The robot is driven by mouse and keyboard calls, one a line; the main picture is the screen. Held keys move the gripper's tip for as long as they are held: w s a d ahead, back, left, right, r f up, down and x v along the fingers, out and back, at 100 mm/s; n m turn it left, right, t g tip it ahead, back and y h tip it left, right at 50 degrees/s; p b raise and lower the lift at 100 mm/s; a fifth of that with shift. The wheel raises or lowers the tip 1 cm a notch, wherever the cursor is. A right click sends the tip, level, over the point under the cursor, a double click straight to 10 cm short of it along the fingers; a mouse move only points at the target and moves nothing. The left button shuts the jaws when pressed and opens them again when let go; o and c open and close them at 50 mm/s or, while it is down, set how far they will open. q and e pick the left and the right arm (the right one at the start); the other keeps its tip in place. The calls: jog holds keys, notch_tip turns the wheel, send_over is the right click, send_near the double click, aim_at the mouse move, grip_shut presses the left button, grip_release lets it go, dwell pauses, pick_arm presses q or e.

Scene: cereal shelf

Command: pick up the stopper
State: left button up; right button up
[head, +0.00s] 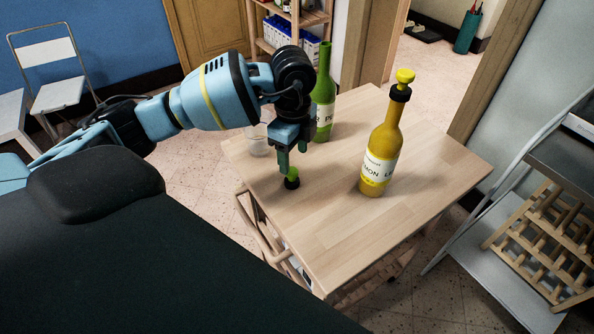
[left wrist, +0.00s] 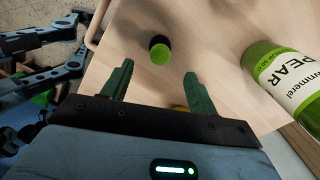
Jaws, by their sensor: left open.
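A small stopper with a green top and a black base (head: 291,178) stands on the wooden table, near its left edge. In the left wrist view the stopper (left wrist: 159,52) lies beyond my fingertips, between their lines. My left gripper (head: 292,160) points down just above the stopper, open and empty; its two green fingers also show apart in the left wrist view (left wrist: 155,80). A yellow bottle (head: 382,150) has a yellow stopper (head: 404,78) in its black-collared neck. A green bottle (head: 323,100) stands behind the gripper. My right gripper is not in view.
The wooden table (head: 350,235) is bare at its front and right. A clear cup (head: 257,139) stands at its left edge, beside my left gripper. A metal rack (head: 555,160) with a wooden bottle holder (head: 540,240) stands at the right. The pear-labelled bottle (left wrist: 288,75) is close at the right wrist-view edge.

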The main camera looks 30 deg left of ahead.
aim_at(293, 171)
pick_arm(q)
jog(key=shift+s, duration=0.15)
jog(key=shift+f, duration=1.35)
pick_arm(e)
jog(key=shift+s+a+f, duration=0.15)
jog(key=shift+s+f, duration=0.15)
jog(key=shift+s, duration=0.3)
pick_arm(q)
notch_tip(293, 171, down, 5)
jog(key=shift+a, duration=0.1)
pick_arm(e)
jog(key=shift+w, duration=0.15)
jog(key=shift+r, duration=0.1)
pick_arm(q)
jog(key=shift+c, duration=0.9)
jog(key=c, duration=0.9)
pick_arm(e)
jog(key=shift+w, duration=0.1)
